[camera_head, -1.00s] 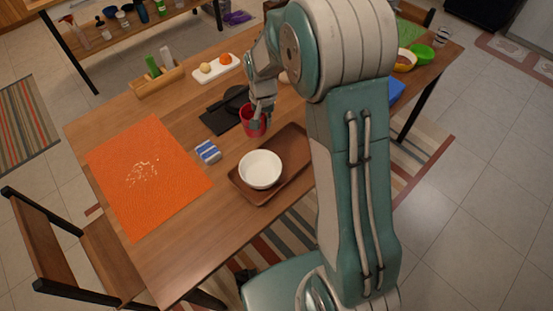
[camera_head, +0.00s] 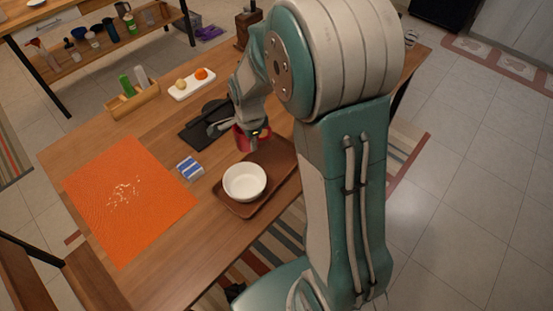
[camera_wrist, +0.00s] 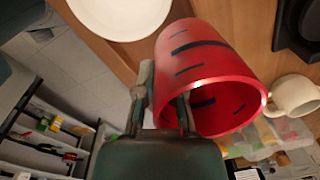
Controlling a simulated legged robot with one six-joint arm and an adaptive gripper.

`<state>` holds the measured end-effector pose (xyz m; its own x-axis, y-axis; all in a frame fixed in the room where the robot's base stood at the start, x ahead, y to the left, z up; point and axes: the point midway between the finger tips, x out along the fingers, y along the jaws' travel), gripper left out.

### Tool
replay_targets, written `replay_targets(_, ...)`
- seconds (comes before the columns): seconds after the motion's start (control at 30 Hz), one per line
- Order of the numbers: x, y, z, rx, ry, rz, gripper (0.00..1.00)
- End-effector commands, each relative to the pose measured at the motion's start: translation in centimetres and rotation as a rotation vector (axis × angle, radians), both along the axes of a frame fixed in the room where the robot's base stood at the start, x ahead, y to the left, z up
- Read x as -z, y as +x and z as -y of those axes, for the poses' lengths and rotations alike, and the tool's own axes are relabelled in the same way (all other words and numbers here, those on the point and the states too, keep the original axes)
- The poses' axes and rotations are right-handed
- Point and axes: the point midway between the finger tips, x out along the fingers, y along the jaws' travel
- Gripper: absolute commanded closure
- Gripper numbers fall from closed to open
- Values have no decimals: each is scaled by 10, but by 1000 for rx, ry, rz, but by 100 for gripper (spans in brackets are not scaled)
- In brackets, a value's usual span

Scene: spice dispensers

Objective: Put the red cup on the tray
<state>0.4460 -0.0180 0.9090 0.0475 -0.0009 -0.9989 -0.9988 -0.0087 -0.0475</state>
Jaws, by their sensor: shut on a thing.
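The red cup (camera_head: 239,140) is in my gripper (camera_head: 246,127) near the far corner of the brown tray (camera_head: 277,163). In the wrist view the cup (camera_wrist: 213,58) is tilted in the picture, its open rim facing the camera. My gripper (camera_wrist: 163,105) is shut on the cup's wall, with one finger inside the rim and one outside. A white bowl (camera_head: 244,182) sits on the near-left part of the tray; part of it shows in the wrist view (camera_wrist: 122,12). My arm hides some of the tray's right side.
A blue-and-white box (camera_head: 190,167) stands left of the tray. A black board (camera_head: 200,130) lies behind it. An orange mat (camera_head: 125,200) covers the table's left. A wooden holder (camera_head: 134,101) and a white plate (camera_head: 190,87) with round items stand at the back.

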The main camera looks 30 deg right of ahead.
Motion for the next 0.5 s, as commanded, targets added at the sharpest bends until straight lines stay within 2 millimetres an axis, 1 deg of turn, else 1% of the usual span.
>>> replay_targets(0.03,5,0,13,6,0,-2,100)
replay_targets(0.2,21,0,49,5,1,-2,100)
replay_targets(0.4,56,0,77,3,1,-3,100)
replay_targets(0.5,66,0,85,0,0,-1,100)
